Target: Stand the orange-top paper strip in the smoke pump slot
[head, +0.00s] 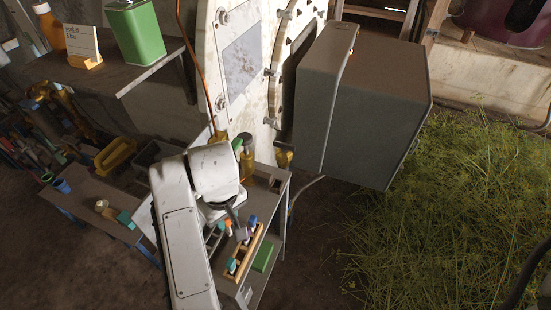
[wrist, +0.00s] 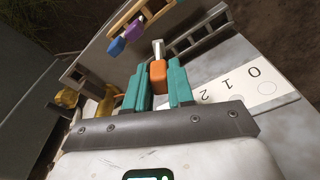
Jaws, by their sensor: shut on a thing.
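My gripper (wrist: 158,74) has teal fingers and is shut on the orange-top strip (wrist: 157,80). In the wrist view the orange block sits between the fingers, and a pale narrow piece extends beyond it, above a grey bench top (wrist: 120,68). In the head view a small orange spot (head: 228,226) shows beside my arm's end, which hides most of the gripper. I cannot make out the smoke pump slot for certain in either view.
A wooden rack (head: 245,258) holds strips with teal, purple and blue tops, with a green box (head: 264,256) beside it. In the wrist view, a metal ladder-like rack (wrist: 196,32) and a card numbered 0, 1, 2 (wrist: 262,88) lie nearby. A large grey cabinet (head: 365,110) stands behind.

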